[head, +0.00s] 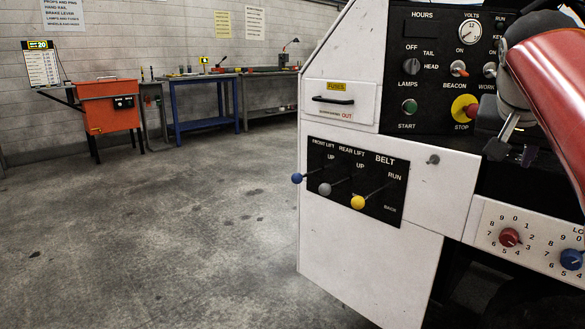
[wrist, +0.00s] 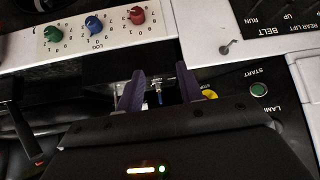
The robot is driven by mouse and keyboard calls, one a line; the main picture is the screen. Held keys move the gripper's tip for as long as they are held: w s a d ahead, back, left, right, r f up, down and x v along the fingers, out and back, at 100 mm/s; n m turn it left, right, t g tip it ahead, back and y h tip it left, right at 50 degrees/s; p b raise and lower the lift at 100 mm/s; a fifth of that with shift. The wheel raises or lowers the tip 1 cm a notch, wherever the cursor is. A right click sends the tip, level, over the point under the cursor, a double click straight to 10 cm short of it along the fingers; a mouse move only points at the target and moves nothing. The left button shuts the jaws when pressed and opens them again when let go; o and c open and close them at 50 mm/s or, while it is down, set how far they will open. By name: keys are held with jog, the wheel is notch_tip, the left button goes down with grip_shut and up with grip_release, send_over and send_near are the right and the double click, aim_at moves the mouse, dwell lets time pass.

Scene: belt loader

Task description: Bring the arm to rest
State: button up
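My arm comes in at the right of the head view as a red link (head: 552,85) in front of the loader's control panel (head: 420,125). My gripper (wrist: 161,82) shows in the wrist view as two purple fingers set apart, with no object clearly held. A small silver part with a blue tip (wrist: 159,97) shows in the gap, and I cannot tell its distance from the fingers. In the head view only a little purple of the gripper shows below the dark wrist, by the panel's right side.
Three levers with blue (head: 297,179), grey (head: 325,189) and yellow (head: 358,202) knobs stick out from the panel. A yellow-ringed stop button (head: 465,108) and rotary knobs (head: 509,237) are close to my arm. Open floor (head: 170,240) lies left, with an orange cabinet (head: 110,105) and benches behind.

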jog(key=s+a+f+n+y, duration=0.2)
jog(key=s+a+f, duration=0.3)
jog(key=a+f, duration=0.2)
jog(key=s+a+f+n+y+p, duration=0.1)
jog(key=s+a+f+n, duration=0.2)
jog(key=s+a+f, duration=0.2)
jog(key=s+a+f+n+y, duration=0.2)
jog(key=s+a+f, duration=0.3)
jog(key=a+f, duration=0.5)
notch_tip(320, 180, down, 5)
jog(key=shift+s+a+f+n+g+y, duration=0.2)
jog(key=shift+a+n+g+y, duration=0.15)
jog(key=shift+n, duration=0.35)
